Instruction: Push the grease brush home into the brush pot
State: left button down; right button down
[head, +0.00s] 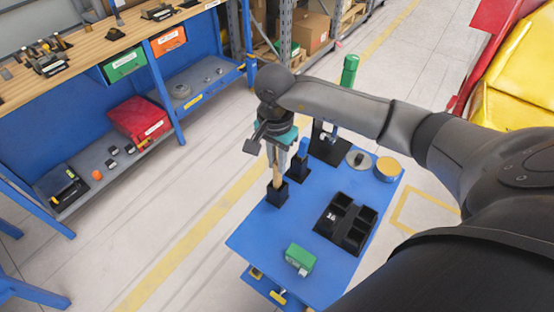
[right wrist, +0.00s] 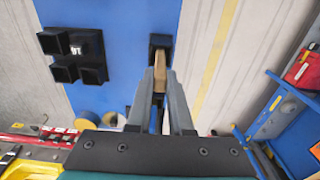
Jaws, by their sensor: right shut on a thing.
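The grease brush (head: 278,181) shows as a light wooden handle between the fingers of my right gripper (head: 275,165), which is shut on it. The handle also shows in the right wrist view (right wrist: 160,72). The brush pot (head: 277,195) is a small square black holder near the left edge of the blue table, and it also shows in the right wrist view (right wrist: 160,40). My gripper points down above the pot. The brush's lower end is in the pot's mouth. How deep it sits, and its bristles, are hidden. My left gripper is not in view.
The blue table top (head: 265,235) also holds a black compartment tray (head: 345,222), a green box (head: 300,258), a yellow-topped tin (head: 387,168), a grey disc (head: 358,159) and a black holder with a blue item (head: 303,147). A workbench (head: 85,50) stands at left. The table's front left is clear.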

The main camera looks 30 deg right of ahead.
jog(key=shift+f+b, duration=0.4)
jog(key=shift+f, duration=0.05)
grip_release()
dwell(0.6)
jog(key=shift+r, duration=0.15)
jog(key=shift+a+r+p, duration=0.1)
jog(key=shift+r+p, duration=2.2)
jog(key=shift+r, duration=1.1)
jog(key=shift+s, duration=0.1)
